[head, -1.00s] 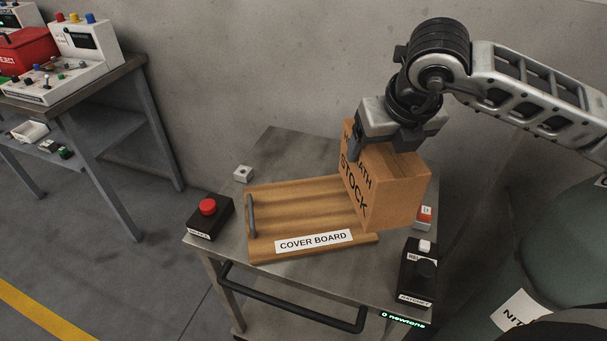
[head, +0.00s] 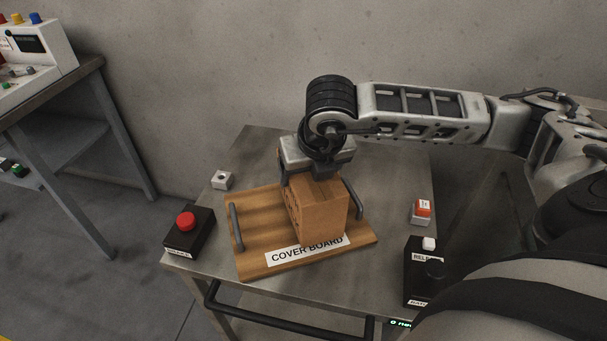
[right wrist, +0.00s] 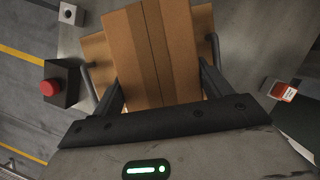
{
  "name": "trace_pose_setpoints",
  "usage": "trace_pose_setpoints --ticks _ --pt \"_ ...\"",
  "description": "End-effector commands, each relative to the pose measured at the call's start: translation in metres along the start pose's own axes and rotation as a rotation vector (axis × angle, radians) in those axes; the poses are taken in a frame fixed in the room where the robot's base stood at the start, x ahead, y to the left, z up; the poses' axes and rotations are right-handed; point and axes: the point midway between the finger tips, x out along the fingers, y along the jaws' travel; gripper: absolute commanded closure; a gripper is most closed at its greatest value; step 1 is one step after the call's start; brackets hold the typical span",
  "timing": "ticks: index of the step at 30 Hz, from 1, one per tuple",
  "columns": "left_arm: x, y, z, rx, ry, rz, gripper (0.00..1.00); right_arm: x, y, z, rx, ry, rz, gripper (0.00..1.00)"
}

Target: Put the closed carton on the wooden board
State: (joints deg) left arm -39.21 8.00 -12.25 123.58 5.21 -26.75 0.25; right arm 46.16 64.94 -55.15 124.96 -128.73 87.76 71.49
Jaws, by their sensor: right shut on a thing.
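The closed carton (head: 322,213) is a brown box, upright in the head view, over the right half of the wooden board (head: 262,212). The board has two dark handles and a white "COVER BOARD" label, which the carton's lower edge partly covers. I cannot tell whether the carton touches the board. My right gripper (head: 314,177) is shut on the carton's top from above. In the right wrist view the carton's taped top (right wrist: 155,50) lies between the two fingers (right wrist: 162,90). My left gripper is not in view.
The board lies on a grey metal table (head: 385,190). A box with a red button (head: 187,232) stands left, a small white block (head: 222,180) behind it. An orange-and-white switch (head: 422,211) and a black box with a white button (head: 425,270) stand right.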

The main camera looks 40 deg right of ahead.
Motion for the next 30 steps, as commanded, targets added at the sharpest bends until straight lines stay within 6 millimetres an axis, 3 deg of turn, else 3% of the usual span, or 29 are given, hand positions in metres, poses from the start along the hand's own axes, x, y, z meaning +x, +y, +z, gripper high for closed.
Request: trace_pose_setpoints --ticks 8,9,11,22,30 --pt "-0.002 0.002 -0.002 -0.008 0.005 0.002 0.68 0.004 -0.001 -0.001 0.003 -0.006 0.001 0.82" --pt "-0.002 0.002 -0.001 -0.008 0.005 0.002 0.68 0.005 -0.001 -0.002 0.003 -0.003 0.0 0.15" --pt "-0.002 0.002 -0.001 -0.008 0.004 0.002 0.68 0.005 -0.001 -0.002 0.003 -0.003 0.0 0.01" --pt "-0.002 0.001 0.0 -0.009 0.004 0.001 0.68 -0.001 0.0 -0.002 0.002 -0.004 0.002 0.01" --pt "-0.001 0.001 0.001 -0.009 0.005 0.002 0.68 -0.051 0.0 -0.001 0.001 -0.01 0.003 0.01"
